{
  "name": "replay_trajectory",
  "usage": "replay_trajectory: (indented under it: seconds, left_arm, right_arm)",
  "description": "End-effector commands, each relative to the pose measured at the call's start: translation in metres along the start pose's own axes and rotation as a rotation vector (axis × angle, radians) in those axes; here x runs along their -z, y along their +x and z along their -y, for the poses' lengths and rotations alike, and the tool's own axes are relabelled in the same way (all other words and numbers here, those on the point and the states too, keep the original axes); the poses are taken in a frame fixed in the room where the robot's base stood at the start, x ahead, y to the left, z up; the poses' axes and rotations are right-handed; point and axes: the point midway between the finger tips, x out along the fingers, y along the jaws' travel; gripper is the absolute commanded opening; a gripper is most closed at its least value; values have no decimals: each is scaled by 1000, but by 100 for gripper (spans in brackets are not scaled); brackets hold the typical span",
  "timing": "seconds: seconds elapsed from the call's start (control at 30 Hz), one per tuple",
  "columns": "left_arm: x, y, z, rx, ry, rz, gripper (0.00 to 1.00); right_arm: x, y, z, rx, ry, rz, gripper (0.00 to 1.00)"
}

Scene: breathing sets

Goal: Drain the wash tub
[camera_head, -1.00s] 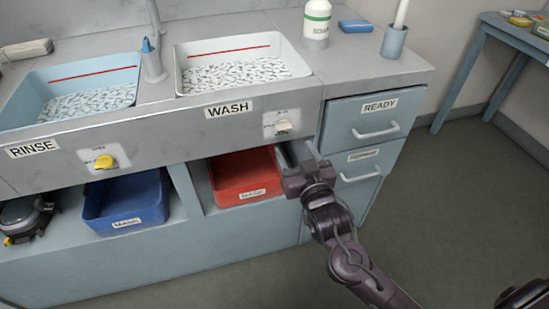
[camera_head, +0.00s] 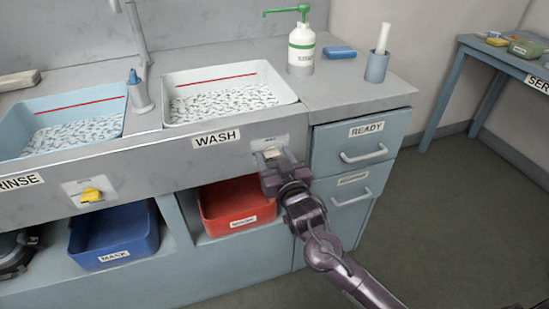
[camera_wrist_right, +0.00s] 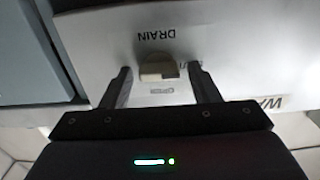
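The white wash tub (camera_head: 215,74) is set in the counter above the WASH label, with a rippled, water-like surface (camera_head: 225,102) below its red line. Its pale drain knob (camera_head: 271,152) sits on the front panel, right of that label. In the right wrist view the knob (camera_wrist_right: 160,68) shows under the upside-down word DRAIN. My right gripper (camera_head: 278,162) is at the panel, its open fingers (camera_wrist_right: 161,88) on either side of the knob. Gaps show between knob and fingers. The knob is partly hidden by the gripper in the head view. My left gripper is not in view.
The light blue rinse tub (camera_head: 70,100) with a yellow knob (camera_head: 91,194) is at left. A red bin (camera_head: 235,205) and a blue bin (camera_head: 115,240) stand on the shelf below. Drawers (camera_head: 362,150) are close right of my gripper. Open floor lies at right.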

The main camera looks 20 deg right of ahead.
Motion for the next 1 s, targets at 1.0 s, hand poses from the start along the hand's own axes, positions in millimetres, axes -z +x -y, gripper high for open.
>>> replay_trajectory:
  seconds: [1.0]
  left_arm:
    - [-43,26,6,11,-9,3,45]
  right_arm:
    - [2,0,-1,-2,332,3,15]
